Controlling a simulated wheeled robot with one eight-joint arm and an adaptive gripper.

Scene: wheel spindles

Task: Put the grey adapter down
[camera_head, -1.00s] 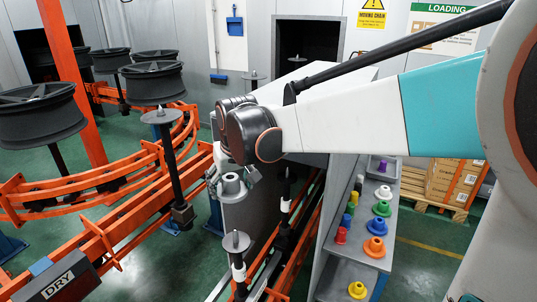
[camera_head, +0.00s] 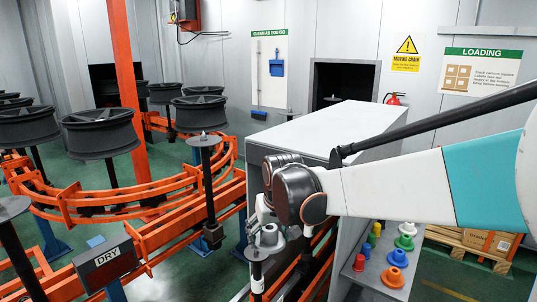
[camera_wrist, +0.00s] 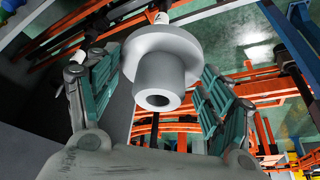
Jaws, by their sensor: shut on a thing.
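The grey adapter (camera_wrist: 158,62), a wide flange with a narrower hollow hub, is between the two green-padded fingers of my gripper (camera_wrist: 160,88) in the wrist view. The hub's open end faces the camera. In the head view my gripper (camera_head: 265,228) is shut on the adapter (camera_head: 268,236), which is small and partly hidden by the fingers. A dark spindle with a white band (camera_head: 257,278) stands just below the adapter in the picture. I cannot tell whether they touch.
Orange conveyor rails (camera_head: 150,188) run at left, with spindles carrying dark wheels (camera_head: 100,133). A grey cabinet (camera_head: 325,130) stands behind my arm. At right, a shelf (camera_head: 375,275) holds several coloured adapters. A DRY sign box (camera_head: 107,258) is at lower left.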

